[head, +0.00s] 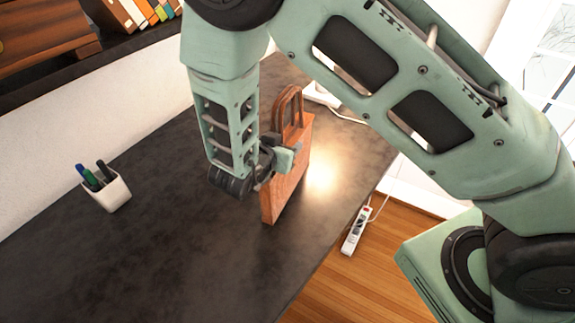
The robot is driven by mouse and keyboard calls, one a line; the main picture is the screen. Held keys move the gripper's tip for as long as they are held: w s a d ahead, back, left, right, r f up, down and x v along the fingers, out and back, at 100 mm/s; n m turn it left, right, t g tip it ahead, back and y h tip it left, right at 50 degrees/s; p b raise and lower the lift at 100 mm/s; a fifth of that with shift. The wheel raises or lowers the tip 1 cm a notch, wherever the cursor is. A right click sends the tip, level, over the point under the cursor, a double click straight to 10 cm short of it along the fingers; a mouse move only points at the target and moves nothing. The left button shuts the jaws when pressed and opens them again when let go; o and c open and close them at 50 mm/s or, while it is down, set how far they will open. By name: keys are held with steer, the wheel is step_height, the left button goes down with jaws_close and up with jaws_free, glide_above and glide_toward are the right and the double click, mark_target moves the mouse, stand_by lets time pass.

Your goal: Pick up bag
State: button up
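The bag (291,184) is orange-brown with two looped handles on top. It stands upright on the dark tabletop, a little right of the middle in the head view. My gripper (284,158) is at the upper left side of the bag, just below the handles. A pale green finger overlaps the bag's face. My arm hides part of the bag's left side. I cannot tell whether the fingers are open or closed on the bag.
The dark table (150,250) has a white cup (107,193) with several pens at left. The table's right edge drops to a wooden floor (350,287) with a power strip (356,231). Books (140,12) stand on a shelf at upper left. The front of the table is clear.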

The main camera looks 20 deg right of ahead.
jaws_close()
steer(key=shift+r, duration=0.1)
